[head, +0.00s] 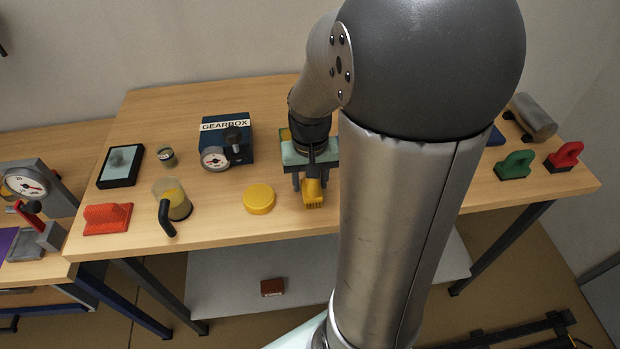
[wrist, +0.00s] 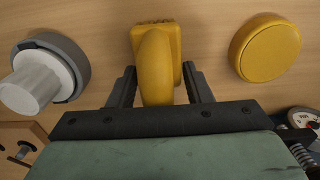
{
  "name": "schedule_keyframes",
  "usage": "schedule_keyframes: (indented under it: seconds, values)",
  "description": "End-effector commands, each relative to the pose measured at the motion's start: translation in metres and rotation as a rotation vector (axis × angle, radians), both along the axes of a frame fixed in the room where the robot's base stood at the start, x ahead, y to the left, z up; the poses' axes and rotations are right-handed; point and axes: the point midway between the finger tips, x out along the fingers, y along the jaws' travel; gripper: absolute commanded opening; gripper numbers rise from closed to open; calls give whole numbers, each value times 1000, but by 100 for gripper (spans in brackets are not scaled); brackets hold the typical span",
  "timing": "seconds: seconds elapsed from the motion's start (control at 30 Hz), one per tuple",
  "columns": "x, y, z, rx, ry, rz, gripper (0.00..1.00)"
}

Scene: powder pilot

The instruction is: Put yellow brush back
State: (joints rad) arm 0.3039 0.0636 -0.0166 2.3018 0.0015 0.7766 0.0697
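The yellow brush (head: 313,193) is at the front middle of the wooden table, just below my gripper (head: 311,174). In the wrist view the yellow brush (wrist: 157,65) has its curved handle pointing toward my gripper (wrist: 160,85). The two dark fingers stand on either side of the handle, with a narrow gap showing on each side. My gripper looks open around it. Whether the brush touches the tabletop cannot be told clearly. My arm hides part of the table to the right of it.
A yellow round lid (head: 259,198) lies left of the brush. A jug (head: 173,201), an orange-red brush (head: 108,218) and a gearbox (head: 227,141) stand further left. Green (head: 515,165) and red (head: 564,156) handled items are at the right end. A grey round fixture (wrist: 48,70) shows in the wrist view.

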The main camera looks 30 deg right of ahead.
Motion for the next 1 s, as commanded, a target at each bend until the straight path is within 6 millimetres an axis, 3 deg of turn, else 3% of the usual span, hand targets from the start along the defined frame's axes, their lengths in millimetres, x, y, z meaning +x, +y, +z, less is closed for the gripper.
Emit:
schedule_keyframes:
  seconds: [0.3, 0.47, 0.8, 1.0]
  values:
    - [0, 0, 1, 0, 0, 0, 60]
    - [1, 0, 13, -1, -3, 0, 60]
    - [1, 0, 83, -1, -6, 0, 60]
    - [1, 0, 114, -1, -3, 0, 60]
